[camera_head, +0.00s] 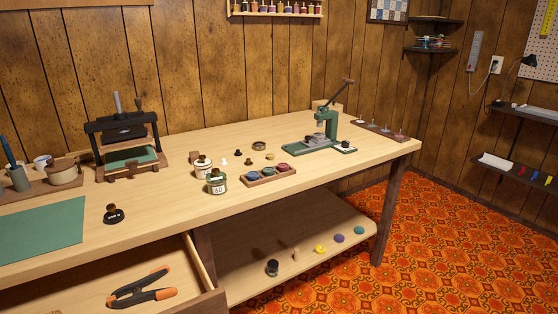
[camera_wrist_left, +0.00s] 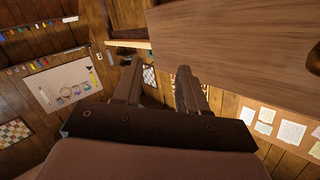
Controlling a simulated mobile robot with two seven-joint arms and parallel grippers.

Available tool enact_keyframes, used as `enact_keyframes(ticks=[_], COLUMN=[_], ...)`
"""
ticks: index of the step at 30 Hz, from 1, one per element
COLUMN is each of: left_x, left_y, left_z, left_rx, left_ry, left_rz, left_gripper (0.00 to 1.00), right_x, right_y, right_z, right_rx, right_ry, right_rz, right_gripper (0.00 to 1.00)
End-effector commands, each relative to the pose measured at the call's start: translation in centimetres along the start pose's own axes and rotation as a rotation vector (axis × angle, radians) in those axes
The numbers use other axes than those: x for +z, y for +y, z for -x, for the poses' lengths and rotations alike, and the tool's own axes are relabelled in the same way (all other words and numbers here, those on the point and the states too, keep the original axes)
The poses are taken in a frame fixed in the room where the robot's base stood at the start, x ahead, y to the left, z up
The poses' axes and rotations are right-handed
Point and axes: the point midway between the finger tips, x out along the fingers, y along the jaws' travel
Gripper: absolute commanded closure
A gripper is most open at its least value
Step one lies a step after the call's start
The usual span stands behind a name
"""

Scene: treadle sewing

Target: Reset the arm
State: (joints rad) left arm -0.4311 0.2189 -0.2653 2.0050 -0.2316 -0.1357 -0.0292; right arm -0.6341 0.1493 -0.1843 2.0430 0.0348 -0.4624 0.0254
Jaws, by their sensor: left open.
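My left gripper (camera_wrist_left: 158,80) shows in the left wrist view, its two dark fingers apart with nothing between them. Beyond the fingers are a wood-panelled wall and a broad brown wooden surface. Neither of my arms shows in the head view, and my right gripper is in no view. On the workbench (camera_head: 310,170) in the head view stands a green hand press (camera_head: 322,130), its lever slanting up to the right. No gripper is seen near it.
A dark screw press (camera_head: 123,135), jars (camera_head: 217,181) and a tray of coloured pieces (camera_head: 269,175) stand on the bench. An open drawer (camera_head: 90,285) at the lower left holds an orange-tipped clamp (camera_head: 142,288). The wooden surface (camera_wrist_left: 235,45) fills the wrist view's upper right.

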Motion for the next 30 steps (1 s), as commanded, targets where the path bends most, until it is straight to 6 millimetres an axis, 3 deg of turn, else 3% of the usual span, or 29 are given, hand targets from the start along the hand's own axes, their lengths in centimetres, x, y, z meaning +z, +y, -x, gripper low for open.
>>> enact_keyframes(ticks=[1, 3, 7, 9, 15, 21, 30], left_x=[2.7, 6.1, 10.9, 8.0, 4.7, 1.1, -0.9], left_y=[0.7, 1.8, 4.4, 3.0, 1.5, -0.2, -1.2], left_z=[1.5, 3.6, 8.2, 7.9, 8.8, 9.9, 10.6], left_rx=[0.004, 0.012, 0.034, 0.029, 0.022, 0.013, 0.006], left_ry=[-0.112, -0.262, -0.511, -0.480, -0.480, -0.479, -0.478], left_rz=[0.098, 0.225, 0.439, 0.413, 0.399, 0.385, 0.373], left_gripper=[0.58, 0.58, 0.58, 0.58, 0.58, 0.58, 0.58], right_x=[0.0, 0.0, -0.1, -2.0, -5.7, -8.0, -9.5], right_y=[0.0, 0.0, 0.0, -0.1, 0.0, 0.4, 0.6], right_z=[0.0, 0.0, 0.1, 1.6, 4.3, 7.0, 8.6], right_rx=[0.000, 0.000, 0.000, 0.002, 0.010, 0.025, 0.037], right_ry=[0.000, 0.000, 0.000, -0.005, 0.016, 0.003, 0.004], right_rz=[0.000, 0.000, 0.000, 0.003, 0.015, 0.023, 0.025], right_gripper=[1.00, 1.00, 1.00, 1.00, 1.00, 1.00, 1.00])
